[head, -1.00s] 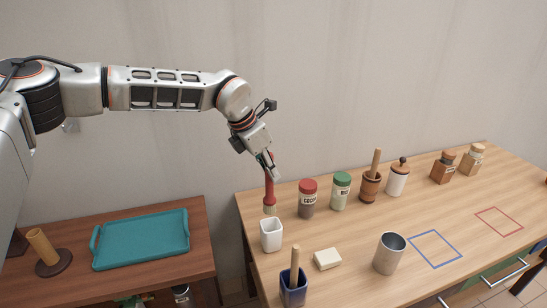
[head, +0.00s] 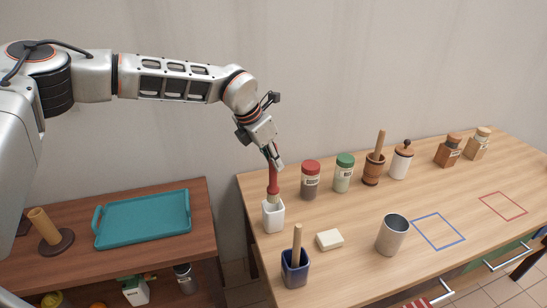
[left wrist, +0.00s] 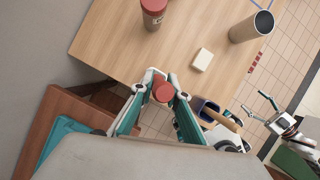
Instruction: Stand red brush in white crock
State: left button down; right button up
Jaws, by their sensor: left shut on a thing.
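The red brush (head: 272,181) is upright in the head view, its pale bristle end down at the mouth of the white crock (head: 273,218). The lower bristles are hidden by the crock wall. My left gripper (head: 275,161) is shut on the upper part of the red handle, above the crock. The left wrist view looks down on the brush's red end (left wrist: 163,92) between the fingers. My right gripper (left wrist: 254,103) shows small at the right of the left wrist view, fingers apart and empty.
A blue crock (head: 295,269) with a wooden handle stands in front of the white crock. A cream block (head: 330,240), a metal cup (head: 391,235) and a red-lidded jar (head: 310,181) are nearby. A teal tray (head: 143,219) lies on the lower table at left.

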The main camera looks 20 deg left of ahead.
aim_at(274, 182)
pick_arm(q)
jog(key=shift+f+b, duration=0.35)
jog(key=shift+f, duration=0.75)
jog(key=shift+f+b, duration=1.4)
jog(key=shift+f, duration=0.65)
jog(key=shift+f+b, duration=0.35)
jog(key=shift+f, duration=0.55)
pick_arm(e)
jog(key=f, duration=0.4)
jog(key=shift+s+a+f, duration=0.1)
jog(key=shift+a+f, duration=0.1)
jog(key=shift+f, duration=0.05)
jog(key=shift+r, duration=0.1)
